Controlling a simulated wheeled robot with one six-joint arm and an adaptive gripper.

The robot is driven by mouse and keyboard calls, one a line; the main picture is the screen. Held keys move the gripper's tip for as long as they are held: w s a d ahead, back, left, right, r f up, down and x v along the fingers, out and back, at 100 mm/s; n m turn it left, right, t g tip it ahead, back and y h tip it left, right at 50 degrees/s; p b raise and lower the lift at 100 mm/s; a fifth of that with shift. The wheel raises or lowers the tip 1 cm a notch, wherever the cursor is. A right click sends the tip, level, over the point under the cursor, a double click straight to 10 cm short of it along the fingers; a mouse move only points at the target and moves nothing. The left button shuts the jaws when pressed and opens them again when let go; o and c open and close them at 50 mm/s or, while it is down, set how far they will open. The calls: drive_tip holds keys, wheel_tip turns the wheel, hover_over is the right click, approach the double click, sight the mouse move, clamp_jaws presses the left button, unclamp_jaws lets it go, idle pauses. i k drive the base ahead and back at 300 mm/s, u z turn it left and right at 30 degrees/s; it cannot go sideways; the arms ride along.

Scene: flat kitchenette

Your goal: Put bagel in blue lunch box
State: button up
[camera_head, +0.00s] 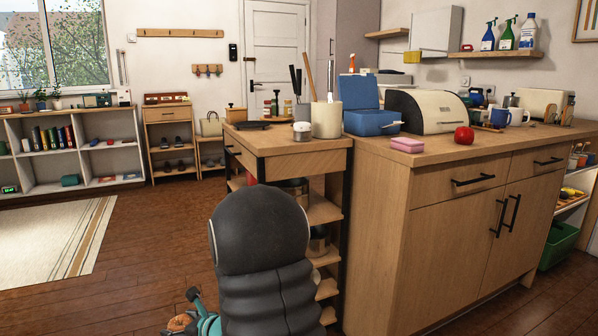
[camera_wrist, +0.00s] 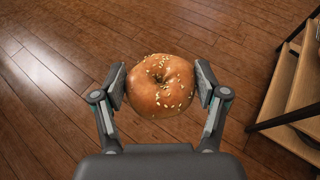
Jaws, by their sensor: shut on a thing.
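A seeded bagel (camera_wrist: 160,88) is held between the two pads of my gripper (camera_wrist: 161,86) in the wrist view, above the wooden floor. In the head view the bagel (camera_head: 180,322) shows at the bottom edge, partly cut off, beside my gripper (camera_head: 195,318). My arm hides part of the scene there. The blue lunch box (camera_head: 372,122) stands on the wooden counter with its lid raised at the back. The inside of the box is not visible from here.
A cream bread box (camera_head: 427,111), a red tomato (camera_head: 464,135) and a pink sponge-like block (camera_head: 407,145) are near the lunch box. A utensil crock (camera_head: 326,120) stands to its left on a narrow wooden cart (camera_head: 290,142). Open floor lies to the left.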

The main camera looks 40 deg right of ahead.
sight(386, 133)
drive_tip(key=u, duration=1.1)
drive_tip(key=k, duration=0.85)
drive_tip(key=z, duration=1.75)
